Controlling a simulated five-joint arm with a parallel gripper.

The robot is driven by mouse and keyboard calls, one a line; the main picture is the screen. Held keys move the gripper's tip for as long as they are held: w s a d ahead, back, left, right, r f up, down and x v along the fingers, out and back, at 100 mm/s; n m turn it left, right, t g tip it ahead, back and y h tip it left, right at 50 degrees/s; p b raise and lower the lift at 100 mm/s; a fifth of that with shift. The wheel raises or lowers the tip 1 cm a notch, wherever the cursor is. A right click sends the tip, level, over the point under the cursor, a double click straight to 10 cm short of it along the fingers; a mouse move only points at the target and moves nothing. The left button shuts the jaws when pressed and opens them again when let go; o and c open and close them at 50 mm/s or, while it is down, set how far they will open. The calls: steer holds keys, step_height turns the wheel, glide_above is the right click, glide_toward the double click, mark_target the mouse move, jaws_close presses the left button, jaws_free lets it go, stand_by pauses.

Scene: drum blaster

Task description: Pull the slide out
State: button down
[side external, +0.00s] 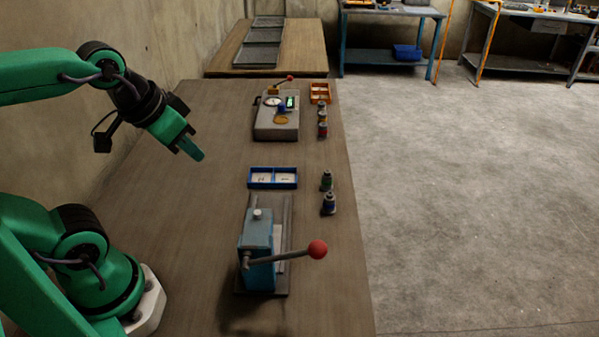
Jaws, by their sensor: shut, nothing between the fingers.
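A blue press-like block (258,250) stands on a dark base plate on the table, with a lever ending in a red ball (318,249) reaching right. A grey rail-like piece (278,209) runs back from the block; I cannot tell for certain whether this is the slide. A grey machine box (277,122) with a dial, a blue knob and a red-tipped lever stands farther back. My gripper (192,149) is shut and empty, in the air over the left part of the table, apart from both machines.
A blue two-compartment tray (272,178) lies between the machines. Small bottles (327,191) stand at its right, and several more beside the grey box. An orange tray (320,93) sits at the back right. The table (170,215) is clear at left.

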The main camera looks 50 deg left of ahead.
steer(key=c, duration=1.2)
jaws_free()
steer(key=shift+w, duration=0.15)
steer(key=w+d+f+n+g, duration=0.1)
steer(key=w+f, duration=0.2)
steer(key=f, duration=0.1)
steer(key=w+d+f+n+g, duration=0.2)
steer(key=w+f, duration=0.2)
steer(key=w+d+f+n+g, duration=0.1)
steer(key=w+f+g, duration=0.1)
steer(key=w+f, duration=0.1)
steer(key=shift+w+d+f, duration=0.2)
steer(key=shift+w+f, duration=0.15)
steer(key=shift+f, duration=0.4)
steer(key=shift+w+d+f+n+g, duration=0.1)
steer(key=shift+f+n+g, duration=0.2)
steer(key=shift+f, duration=0.05)
steer(key=shift+f, duration=3.85)
